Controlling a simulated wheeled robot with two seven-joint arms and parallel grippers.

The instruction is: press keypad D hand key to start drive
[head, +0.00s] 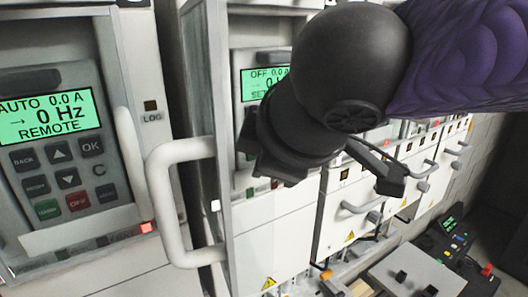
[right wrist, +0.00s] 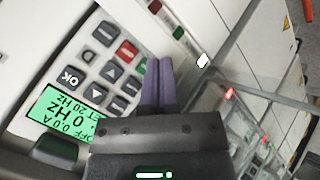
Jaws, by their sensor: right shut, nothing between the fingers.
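My right gripper (right wrist: 157,62) is shut and empty, its two purple fingers side by side in the right wrist view. The fingertips lie over the lower corner of a grey keypad (right wrist: 112,72). Its lit green display (right wrist: 52,117) reads OFF, 0.0 A, 0 Hz, SET 20 Hz. The red key (right wrist: 127,50) shows just left of the fingertips. In the head view, the black hand covers most of this keypad's keys.
Another keypad (head: 66,150) at the left reads AUTO, 0 Hz, REMOTE, with a green key (head: 47,209) at its lower left. An open cabinet door with a white handle (head: 165,205) stands between the keypads. More drawers with handles (head: 360,207) run off right.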

